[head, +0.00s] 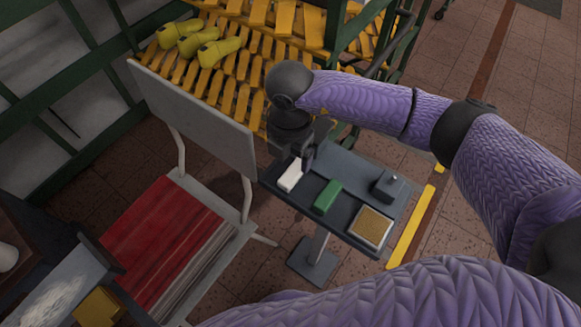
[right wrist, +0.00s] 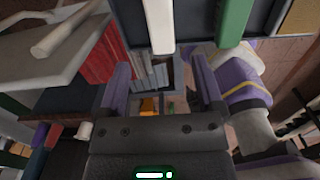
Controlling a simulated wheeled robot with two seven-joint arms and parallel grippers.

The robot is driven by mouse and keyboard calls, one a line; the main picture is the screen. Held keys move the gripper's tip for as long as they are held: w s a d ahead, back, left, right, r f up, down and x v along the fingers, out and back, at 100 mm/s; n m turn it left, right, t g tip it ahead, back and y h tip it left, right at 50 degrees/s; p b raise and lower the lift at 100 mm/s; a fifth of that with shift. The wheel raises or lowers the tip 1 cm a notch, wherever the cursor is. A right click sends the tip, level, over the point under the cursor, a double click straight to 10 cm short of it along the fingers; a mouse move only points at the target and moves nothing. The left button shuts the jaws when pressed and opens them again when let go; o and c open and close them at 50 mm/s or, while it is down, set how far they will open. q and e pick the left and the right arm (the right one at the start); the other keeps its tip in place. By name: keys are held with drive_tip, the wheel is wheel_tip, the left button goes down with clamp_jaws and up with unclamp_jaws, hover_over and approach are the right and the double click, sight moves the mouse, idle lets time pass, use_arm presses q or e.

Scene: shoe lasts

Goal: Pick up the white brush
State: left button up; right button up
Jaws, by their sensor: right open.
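The white brush (head: 291,175) lies on the left end of a small dark stand top (head: 337,203). In the right wrist view the white brush (right wrist: 159,25) points down from the top edge, roughly in line with the gap between my fingers. My right gripper (head: 308,153) is just above and beside the brush in the head view, open and empty. Its two spread fingers also show in the right wrist view (right wrist: 161,80). I cannot tell whether a finger touches the brush. My left gripper is not in view.
A green block (head: 327,197), a dark knobbed block (head: 389,186) and a tan framed pad (head: 371,227) share the stand top. A chair with a red seat (head: 160,235) stands close at left. Yellow shoe lasts (head: 219,50) lie on the slatted rack behind.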

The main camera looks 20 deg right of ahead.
sight(292, 173)
drive_tip(key=f+b, duration=0.1)
drive_tip(key=f, duration=0.2)
drive_tip(key=f+b, duration=0.1)
drive_tip(key=f, duration=0.3)
drive_tip(key=shift+d+f, duration=0.2)
drive_tip(key=shift+f, duration=0.2)
drive_tip(key=shift+c, duration=1)
clamp_jaws()
use_arm(q)
drive_tip(key=p, duration=0.3)
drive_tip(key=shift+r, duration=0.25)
use_arm(e)
wheel_tip(292, 173, up, 10)
drive_tip(key=shift+r, duration=0.1)
